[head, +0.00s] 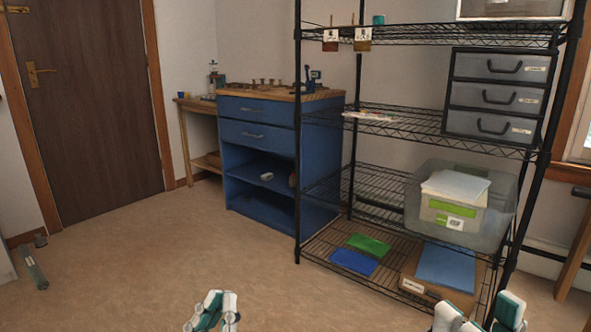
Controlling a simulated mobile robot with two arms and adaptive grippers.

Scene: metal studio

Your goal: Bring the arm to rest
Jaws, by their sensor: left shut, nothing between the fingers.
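My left gripper (212,311), white and teal, is at the bottom edge of the head view, left of centre. Its fingers are together with nothing between them, over bare floor. My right gripper (479,312) is at the bottom edge on the right, in front of the lower shelf. Its white and teal fingers spread apart and I see nothing between them. The lower parts of both grippers are cut off by the frame.
A blue cabinet (245,160) stands behind. The floor (140,250) at left centre is clear.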

